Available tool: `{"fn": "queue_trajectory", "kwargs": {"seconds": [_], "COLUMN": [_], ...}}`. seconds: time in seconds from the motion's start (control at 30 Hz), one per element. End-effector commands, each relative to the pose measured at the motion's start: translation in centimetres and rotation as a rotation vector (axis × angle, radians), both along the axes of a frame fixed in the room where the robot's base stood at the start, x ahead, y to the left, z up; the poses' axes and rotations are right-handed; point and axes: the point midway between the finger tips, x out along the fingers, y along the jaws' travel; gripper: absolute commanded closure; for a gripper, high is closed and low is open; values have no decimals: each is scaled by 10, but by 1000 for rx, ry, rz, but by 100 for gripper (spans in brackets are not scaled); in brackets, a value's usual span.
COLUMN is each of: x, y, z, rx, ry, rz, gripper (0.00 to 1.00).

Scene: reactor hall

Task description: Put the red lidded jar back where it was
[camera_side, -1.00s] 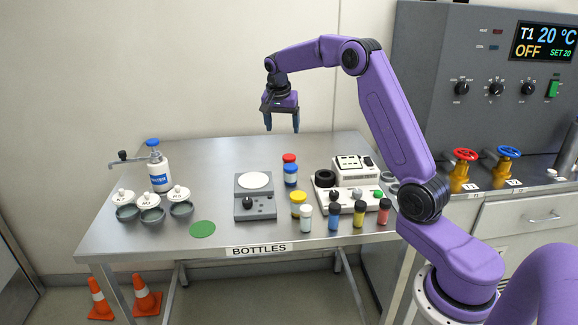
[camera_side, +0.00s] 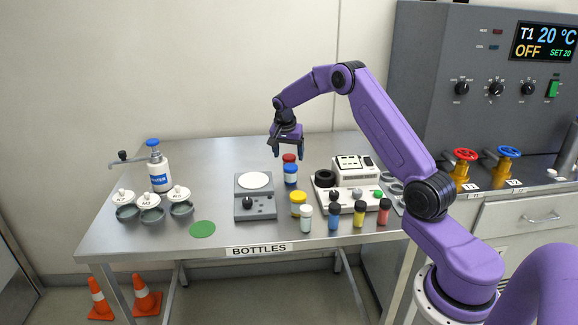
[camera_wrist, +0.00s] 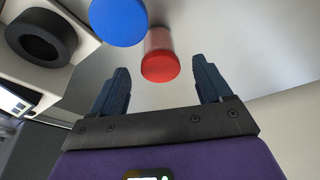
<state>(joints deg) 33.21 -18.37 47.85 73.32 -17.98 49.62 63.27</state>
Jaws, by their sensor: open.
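The red lidded jar (camera_side: 289,158) stands at the back of the steel table, just behind a blue-lidded jar (camera_side: 291,172) that hides most of its body in the side view. My gripper (camera_side: 287,153) is open, pointing down just above the red lid. In the wrist view the red lid (camera_wrist: 160,67) lies between and slightly ahead of the two open fingers (camera_wrist: 163,85), with the blue lid (camera_wrist: 119,20) close by at upper left. I cannot tell whether the fingertips are level with the lid.
A white device with a black ring (camera_side: 325,178) stands to the right. A yellow-lidded jar (camera_side: 298,200) and several small bottles stand in front. A grey scale-like unit (camera_side: 255,205) is to the left, and a green disc (camera_side: 202,229) lies near the front edge.

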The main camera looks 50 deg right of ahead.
Motion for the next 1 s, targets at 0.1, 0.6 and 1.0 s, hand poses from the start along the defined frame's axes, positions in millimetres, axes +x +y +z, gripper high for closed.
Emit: {"fn": "queue_trajectory", "kwargs": {"seconds": [0.1,0.6,1.0], "x": [1,7,7], "y": [-3,-14,-14], "z": [-10,-50,-49], "rx": [0,0,0], "ry": [2,0,-1], "rz": [0,0,0], "gripper": [22,22,88]}}
